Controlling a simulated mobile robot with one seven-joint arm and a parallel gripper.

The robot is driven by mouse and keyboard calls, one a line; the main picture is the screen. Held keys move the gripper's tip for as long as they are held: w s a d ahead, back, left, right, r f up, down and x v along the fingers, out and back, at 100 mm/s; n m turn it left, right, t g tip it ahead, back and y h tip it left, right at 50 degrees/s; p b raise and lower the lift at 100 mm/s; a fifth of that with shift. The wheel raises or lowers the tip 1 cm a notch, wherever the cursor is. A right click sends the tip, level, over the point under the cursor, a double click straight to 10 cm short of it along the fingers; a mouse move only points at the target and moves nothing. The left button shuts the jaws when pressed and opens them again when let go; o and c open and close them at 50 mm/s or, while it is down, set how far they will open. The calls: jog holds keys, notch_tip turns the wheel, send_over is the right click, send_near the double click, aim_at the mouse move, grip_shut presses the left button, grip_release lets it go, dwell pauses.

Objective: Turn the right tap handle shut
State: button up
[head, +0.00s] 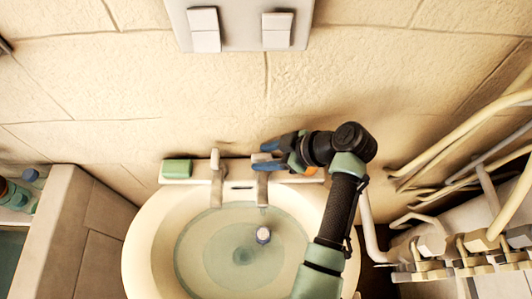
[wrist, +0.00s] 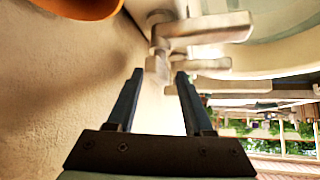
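The washbasin (head: 140,245) has two grey spouts in the head view: a left tap (head: 216,180) and a right tap (head: 263,188). My gripper (head: 264,156) is at the back rim, coming from the right, with its fingers at the upper end of the right tap. That end and its handle are largely covered by the fingers. In the wrist view my gripper (wrist: 158,76) is open, its two dark fingers apart. Pale tap parts (wrist: 205,28) show just beyond and above the fingertips. I cannot tell whether the fingers touch the handle, nor how far it is turned.
A green soap bar (head: 177,168) lies on the back rim at left. Wall switches (head: 205,30) are above. Pipes (head: 460,135) crowd the right side, and a stone block (head: 80,225) stands left.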

grip_shut()
jog(key=shift+s+a+m, duration=0.1)
jog(key=shift+m, duration=0.2)
jog(key=m+t+p, duration=0.1)
jog(key=m+t+h, duration=0.1)
jog(key=m+p, duration=0.1)
jog(key=m, duration=0.1)
jog(key=shift+s+a+t+h+p, duration=0.3)
jog(key=shift+a+t+h+p, duration=0.05)
jog(key=shift+t+h, duration=0.05)
jog(key=m+h+p, duration=0.1)
jog(key=m, duration=0.1)
jog(key=m+t+h+p, duration=0.2)
jog(key=m, duration=0.1)
jog(key=shift+a+r+m+h, duration=0.1)
jog(key=shift+a+m+h, duration=0.2)
jog(key=m+h+p, duration=0.2)
jog(key=m+h, duration=0.1)
jog(key=m, duration=0.1)
jog(key=shift+a+t, duration=0.15)
jog(key=shift+t, duration=0.15)
jog(key=shift+w+a+f+m+h+b, duration=0.15)
jog(key=shift+m+h+b, duration=0.3)
jog(key=shift+m+h, duration=0.4)
jog(key=shift+d+f+m+h+b, duration=0.1)
jog(key=shift+m+h+b, duration=0.45)
jog(key=shift+m, duration=0.4)
jog(key=shift+g, duration=0.4)
